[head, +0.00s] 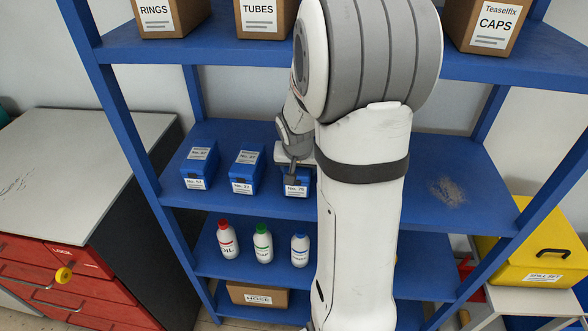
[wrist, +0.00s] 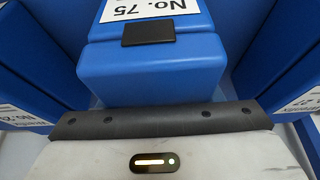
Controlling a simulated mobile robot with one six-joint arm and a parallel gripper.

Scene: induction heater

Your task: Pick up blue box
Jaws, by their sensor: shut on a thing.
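Three blue boxes stand in a row on the blue middle shelf in the head view. The rightmost blue box (head: 297,189), labelled No. 75, is partly hidden by my arm. My gripper (head: 292,176) is at its top and shut on it. In the wrist view the No. 75 box (wrist: 150,72) fills the middle, with a small dark piece across its top edge near the label. The fingers' full hold on the box is not clearly visible. The middle blue box (head: 246,172), No. 27, and the left blue box (head: 199,166) stand to the left, apart from it.
The upper shelf (head: 220,50) holds cardboard boxes above my gripper. Bottles (head: 263,243) stand on the shelf below. A blue upright (head: 125,130) rises at the left.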

